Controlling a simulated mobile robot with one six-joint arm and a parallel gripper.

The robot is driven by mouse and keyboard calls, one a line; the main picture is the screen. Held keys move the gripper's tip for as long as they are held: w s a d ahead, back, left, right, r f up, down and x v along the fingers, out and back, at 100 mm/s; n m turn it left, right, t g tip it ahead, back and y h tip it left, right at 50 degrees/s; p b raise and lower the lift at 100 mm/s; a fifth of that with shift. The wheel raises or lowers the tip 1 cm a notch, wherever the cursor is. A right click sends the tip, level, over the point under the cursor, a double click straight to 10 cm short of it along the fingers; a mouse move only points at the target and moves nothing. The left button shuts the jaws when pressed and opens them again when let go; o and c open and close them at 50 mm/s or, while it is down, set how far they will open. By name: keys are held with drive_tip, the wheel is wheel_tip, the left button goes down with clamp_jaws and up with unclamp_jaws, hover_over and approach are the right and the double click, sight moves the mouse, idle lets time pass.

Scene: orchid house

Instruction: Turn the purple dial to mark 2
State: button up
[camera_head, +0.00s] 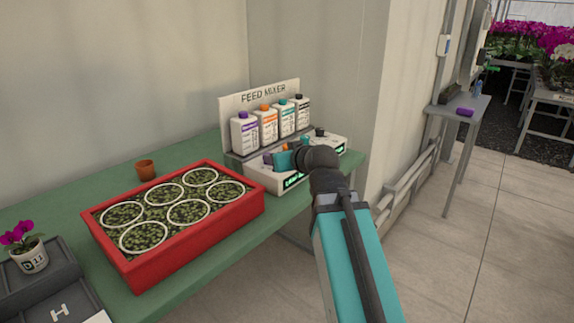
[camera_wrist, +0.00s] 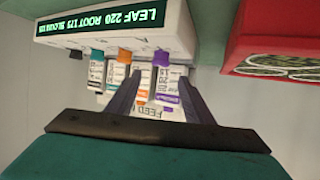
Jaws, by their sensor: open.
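The purple dial (camera_wrist: 162,57) shows in the upside-down wrist view on the white feed mixer (camera_wrist: 120,30), at the right end of a row of coloured dials. Its mark and pointer are too small to read. My gripper (camera_wrist: 160,79) is open. Its two dark fingers point toward the purple dial, one to each side of it in the picture; I see no contact and cannot judge the remaining gap. In the head view my gripper (camera_head: 283,160) is over the front left of the mixer (camera_head: 265,177) and hides the purple dial.
White bottles stand behind the dials, including a purple-capped bottle (camera_head: 244,133). An orange dial (camera_wrist: 124,57) and a teal dial (camera_wrist: 97,55) sit beside the purple one. A red tray (camera_head: 187,245) and brown pot (camera_head: 146,170) stand left on the green bench (camera_head: 80,196).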

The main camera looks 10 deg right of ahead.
drive_tip(key=shift+b+v, duration=2.4)
drive_tip(key=shift+b, duration=0.1)
drive_tip(key=shift+s, duration=0.2)
